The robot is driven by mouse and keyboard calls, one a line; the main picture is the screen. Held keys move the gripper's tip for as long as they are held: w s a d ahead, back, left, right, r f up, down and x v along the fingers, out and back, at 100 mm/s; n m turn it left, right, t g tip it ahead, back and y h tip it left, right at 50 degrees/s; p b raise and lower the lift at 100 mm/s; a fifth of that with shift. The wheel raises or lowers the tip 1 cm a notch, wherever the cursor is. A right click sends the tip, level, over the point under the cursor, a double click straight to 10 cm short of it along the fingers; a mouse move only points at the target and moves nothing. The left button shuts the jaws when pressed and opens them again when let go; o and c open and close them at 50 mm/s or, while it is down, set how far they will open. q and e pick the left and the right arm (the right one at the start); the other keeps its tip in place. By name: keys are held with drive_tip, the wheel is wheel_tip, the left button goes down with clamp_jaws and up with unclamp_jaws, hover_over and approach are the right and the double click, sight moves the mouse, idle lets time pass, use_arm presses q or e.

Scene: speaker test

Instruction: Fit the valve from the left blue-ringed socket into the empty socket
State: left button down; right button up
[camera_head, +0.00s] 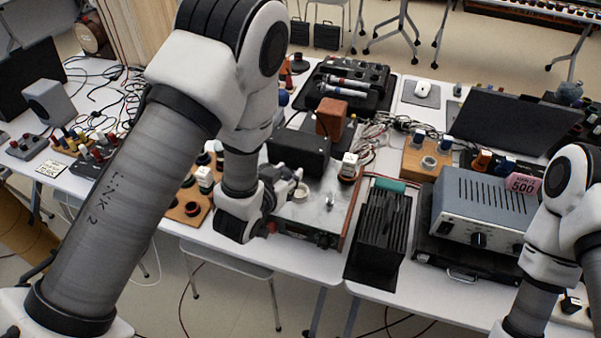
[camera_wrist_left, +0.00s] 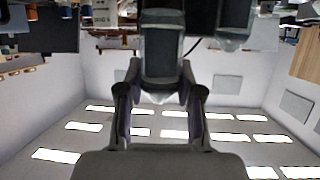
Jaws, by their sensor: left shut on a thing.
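My left gripper (camera_head: 283,188) is low over the left side of a silver-topped chassis (camera_head: 318,212). In the left wrist view the fingers (camera_wrist_left: 160,92) stand on both sides of a dark glass valve (camera_wrist_left: 162,50) with a clear rounded tip, and they are shut on it. A second similar valve (camera_wrist_left: 233,18) stands beside it, to the right in that view. A pale ring (camera_head: 301,191) shows next to the gripper on the chassis. The blue-ringed sockets and the empty socket cannot be made out; the gripper hides part of the chassis. My right gripper is out of view.
A black box (camera_head: 299,152) and a white-labelled part (camera_head: 349,167) stand at the chassis's back. A black finned block (camera_head: 380,228) and a grey instrument (camera_head: 480,210) are to the right. An orange board (camera_head: 187,208) with ringed sockets lies left of my gripper.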

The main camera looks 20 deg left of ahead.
use_arm(q)
drive_tip(key=x, duration=0.2)
drive_tip(key=p+x, duration=0.1)
drive_tip(key=x, duration=0.1)
drive_tip(key=f+p+x, duration=0.1)
drive_tip(key=x, duration=0.1)
drive_tip(key=shift+d+f, duration=0.25)
drive_tip(key=shift+d, duration=0.1)
drive_tip(key=shift+w+a+f, duration=0.1)
drive_tip(key=shift+w+f, duration=0.05)
drive_tip(key=shift+f, duration=0.35)
drive_tip(key=c, duration=0.7)
unclamp_jaws()
drive_tip(key=shift+c, duration=0.2)
